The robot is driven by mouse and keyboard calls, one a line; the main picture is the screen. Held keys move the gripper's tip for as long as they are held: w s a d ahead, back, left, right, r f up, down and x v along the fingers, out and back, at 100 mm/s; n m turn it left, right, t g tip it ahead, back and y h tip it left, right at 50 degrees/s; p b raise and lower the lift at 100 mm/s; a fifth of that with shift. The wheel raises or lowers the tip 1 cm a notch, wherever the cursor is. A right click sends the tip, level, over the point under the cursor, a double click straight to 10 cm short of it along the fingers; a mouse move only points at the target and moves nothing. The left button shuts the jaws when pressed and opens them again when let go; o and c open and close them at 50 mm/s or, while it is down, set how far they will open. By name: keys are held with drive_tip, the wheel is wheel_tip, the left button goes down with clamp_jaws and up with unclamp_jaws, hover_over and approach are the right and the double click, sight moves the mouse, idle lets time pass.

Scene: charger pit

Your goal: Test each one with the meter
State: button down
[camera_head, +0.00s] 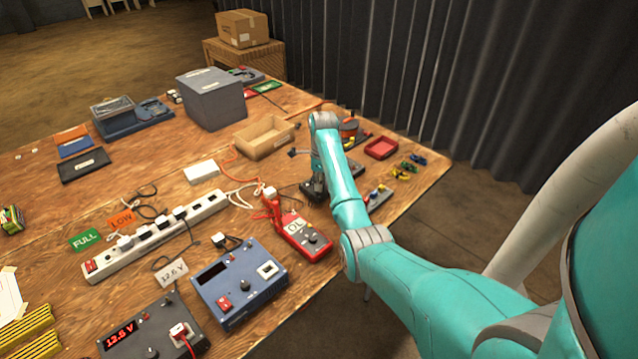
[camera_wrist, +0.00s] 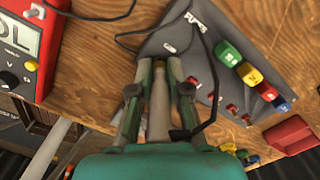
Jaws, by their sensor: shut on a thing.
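A red meter (camera_head: 300,235) lies on the wooden table with "OL" on its display. Part of it shows at the left of the wrist view (camera_wrist: 22,45). My gripper (camera_wrist: 160,72) is shut on a slim pale thing (camera_wrist: 158,115) whose kind I cannot tell. Its jaws are over a grey panel (camera_wrist: 215,48) with green, yellow, blue and red pieces in a row and smaller red pieces beside them. Small coloured pieces (camera_head: 408,167) lie near the table's right edge.
A white power strip (camera_head: 155,235) holds several plugs. A blue box (camera_head: 240,282) and a dark box reading 12.5 (camera_head: 150,330) stand in front. A wooden tray (camera_head: 263,138), red tray (camera_head: 381,148) and grey box (camera_head: 211,98) stand behind. Loose cables cross the table.

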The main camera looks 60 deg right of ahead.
drive_tip(key=shift+f, duration=0.3)
idle(0.4)
drive_tip(key=c, duration=1)
unclamp_jaws()
drive_tip(key=shift+c, duration=0.2)
drive_tip(key=shift+o, duration=0.2)
drive_tip(key=shift+o, duration=1.4)
drive_tip(key=shift+r, duration=0.15)
drive_tip(key=shift+r, duration=3.65)
